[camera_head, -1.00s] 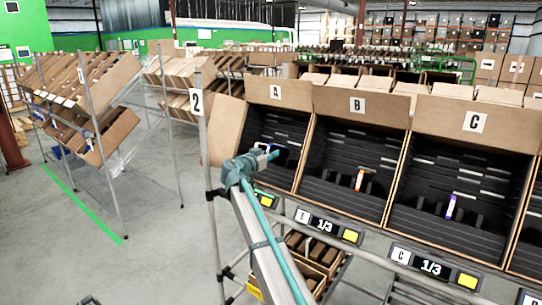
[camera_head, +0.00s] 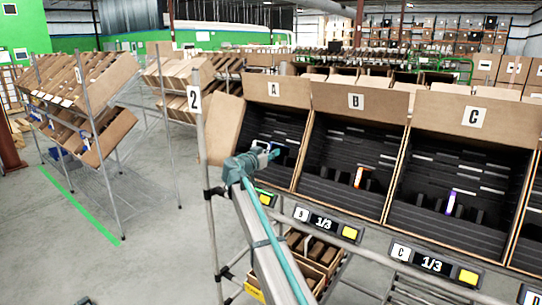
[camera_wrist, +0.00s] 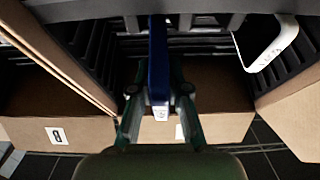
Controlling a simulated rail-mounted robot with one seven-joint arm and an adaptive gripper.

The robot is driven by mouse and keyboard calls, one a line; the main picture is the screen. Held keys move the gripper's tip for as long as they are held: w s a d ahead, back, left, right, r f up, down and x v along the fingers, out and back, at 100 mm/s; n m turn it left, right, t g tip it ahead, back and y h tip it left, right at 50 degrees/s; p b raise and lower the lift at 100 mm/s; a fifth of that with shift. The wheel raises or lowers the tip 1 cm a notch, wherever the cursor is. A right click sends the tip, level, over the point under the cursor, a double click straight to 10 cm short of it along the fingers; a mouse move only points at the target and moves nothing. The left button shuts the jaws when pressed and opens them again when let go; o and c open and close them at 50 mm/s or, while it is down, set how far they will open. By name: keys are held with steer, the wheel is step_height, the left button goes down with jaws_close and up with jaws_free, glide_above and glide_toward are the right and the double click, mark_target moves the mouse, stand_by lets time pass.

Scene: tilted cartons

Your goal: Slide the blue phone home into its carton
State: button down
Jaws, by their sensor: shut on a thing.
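The blue phone (camera_wrist: 158,62) stands on edge between the two teal fingers of my gripper (camera_wrist: 158,110) in the wrist view. My gripper is shut on its near end, which looks pale.
A white looped piece (camera_wrist: 268,48) is close by at the right in the wrist view. Carton B (camera_head: 356,100) holds an orange item (camera_head: 359,178) and carton C (camera_head: 472,115) a purple one (camera_head: 451,202). A metal post (camera_head: 200,130) rises left of my arm.

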mark_target(268, 149)
steer(key=shift+w+d+f, duration=0.1)
steer(key=shift+w+f, duration=0.1)
steer(key=shift+w, duration=0.05)
steer(key=shift+w+d+f+b, duration=0.15)
steer(key=shift+w+f+b, duration=0.1)
steer(key=shift+b, duration=0.4)
steer(key=shift+w+d+f+b, duration=0.4)
steer(key=shift+w+d+b, duration=0.25)
steer(key=shift+b, duration=0.4)
stand_by(1.1)
steer(key=shift+w+a, duration=0.1)
stand_by(0.5)
steer(key=c, duration=1.1)
jaws_free()
steer(key=shift+s+a+r+b, duration=0.3)
steer(key=shift+s+a+r, duration=0.4)
steer(key=shift+s, duration=0.45)
steer(key=shift+s+a+r+b, duration=0.35)
steer(key=shift+s+a+r, duration=0.3)
steer(key=shift+s, duration=0.55)
steer(key=shift+s+a+r+b, duration=0.3)
steer(key=shift+s+a+r, duration=0.25)
steer(key=shift+s+a, duration=0.45)
steer(key=shift+s+d, duration=0.1)
steer(key=shift+d, duration=0.05)
